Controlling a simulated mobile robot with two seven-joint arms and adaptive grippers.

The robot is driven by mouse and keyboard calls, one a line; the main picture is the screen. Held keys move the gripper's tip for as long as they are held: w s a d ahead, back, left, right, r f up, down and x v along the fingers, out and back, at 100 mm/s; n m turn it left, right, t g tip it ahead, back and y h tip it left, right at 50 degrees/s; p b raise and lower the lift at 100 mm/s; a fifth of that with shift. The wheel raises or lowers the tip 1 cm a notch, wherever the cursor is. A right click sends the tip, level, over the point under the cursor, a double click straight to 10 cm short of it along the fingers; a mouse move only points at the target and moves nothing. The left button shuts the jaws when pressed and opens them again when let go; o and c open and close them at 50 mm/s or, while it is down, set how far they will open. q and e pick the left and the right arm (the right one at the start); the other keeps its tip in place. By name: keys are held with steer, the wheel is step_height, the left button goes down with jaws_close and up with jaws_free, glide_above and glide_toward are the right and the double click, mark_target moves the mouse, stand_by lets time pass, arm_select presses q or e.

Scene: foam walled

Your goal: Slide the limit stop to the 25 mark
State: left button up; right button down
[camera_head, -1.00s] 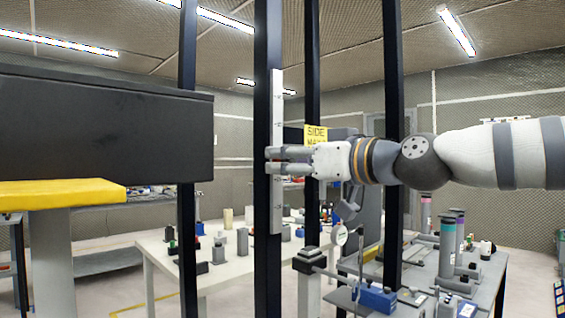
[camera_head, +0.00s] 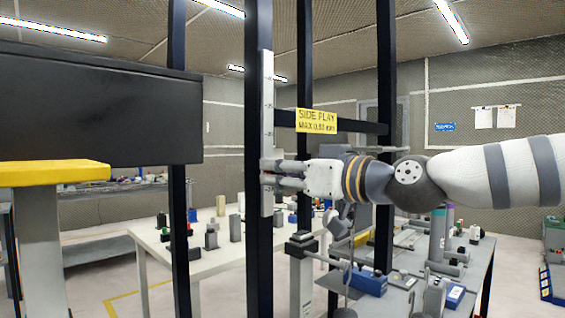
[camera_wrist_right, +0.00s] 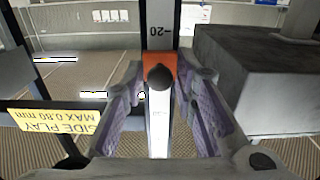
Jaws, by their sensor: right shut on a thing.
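The white scale strip (camera_head: 267,90) stands upright on a dark post in the head view. In the wrist view the strip (camera_wrist_right: 160,12) appears upside down, with its "20" mark just above the orange limit stop (camera_wrist_right: 152,68). The stop has a round black knob (camera_wrist_right: 159,77) and sits on the strip between my fingers. My right gripper (camera_head: 266,174) comes from the right and is shut on the limit stop at the strip's lower part. In the wrist view my right gripper (camera_wrist_right: 158,90) has a finger on either side of the knob. My left gripper is not in view.
Dark posts (camera_head: 304,60) stand around the strip. A yellow "SIDE PLAY" sign (camera_head: 316,121) hangs right of it, above my gripper. A large black block (camera_head: 95,105) is at left. Tables with small parts (camera_head: 155,245) stand behind.

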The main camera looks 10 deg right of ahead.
mark_target(269, 116)
steer(key=c, duration=1.5)
jaws_free()
steer(key=shift+w, duration=0.1)
steer(key=shift+a, duration=0.1)
step_height(269, 116, up, 10)
steer(key=shift+f, duration=0.1)
